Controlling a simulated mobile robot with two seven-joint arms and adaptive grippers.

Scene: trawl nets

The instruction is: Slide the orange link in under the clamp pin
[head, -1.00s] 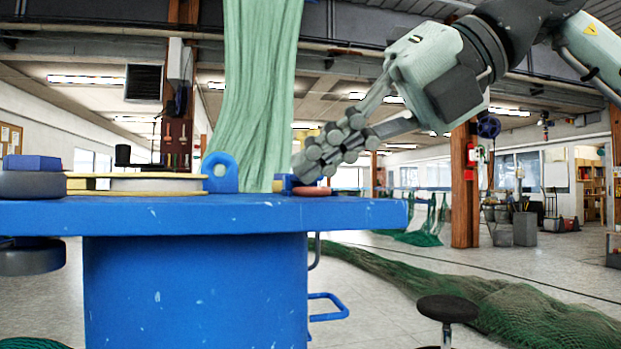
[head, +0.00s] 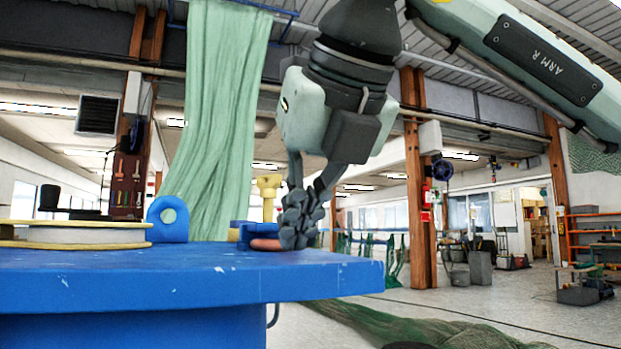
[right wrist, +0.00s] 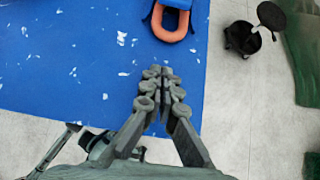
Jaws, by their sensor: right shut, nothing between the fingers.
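The orange link (head: 265,244) lies on the blue table top (head: 200,275) near its right side. In the right wrist view the link (right wrist: 170,28) is a rounded loop, with its far end at a blue clamp part (right wrist: 178,3). The blue clamp block (head: 246,231) stands just behind the link in the head view. I cannot tell whether the link is under the pin. My right gripper (head: 301,238) points down, shut and empty, close to the right of the link. In the right wrist view its fingertips (right wrist: 164,73) are apart from the loop. My left gripper is out of view.
A blue lug with a hole (head: 167,220) and a flat pale reel with yellow rims (head: 80,234) are on the table's left. Green netting (head: 215,110) hangs behind. A dark stool (right wrist: 255,30) stands beyond the table edge. The near table top is clear.

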